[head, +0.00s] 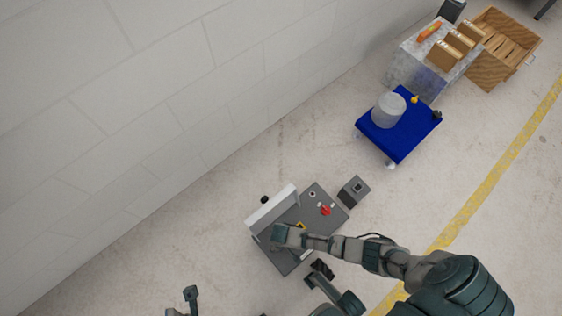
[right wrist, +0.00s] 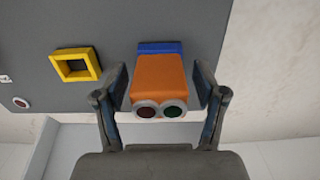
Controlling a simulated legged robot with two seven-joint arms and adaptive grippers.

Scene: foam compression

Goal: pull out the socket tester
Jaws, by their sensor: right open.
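The socket tester (right wrist: 158,85) is an orange block with a blue part at its far end and a red and a green round light on its near end. In the right wrist view it stands against a grey panel (right wrist: 215,30), between the fingers of my right gripper (right wrist: 160,95). The fingers are open, one on each side, with small gaps visible. In the head view my right gripper (head: 280,236) is over the grey panel box (head: 318,212) and hides the tester.
A yellow square frame (right wrist: 75,65) is left of the tester on the panel. The box also carries a red knob (head: 325,210). A small grey box (head: 353,191) stands beside it. A blue cart (head: 400,140) and a wooden crate (head: 505,50) are farther off.

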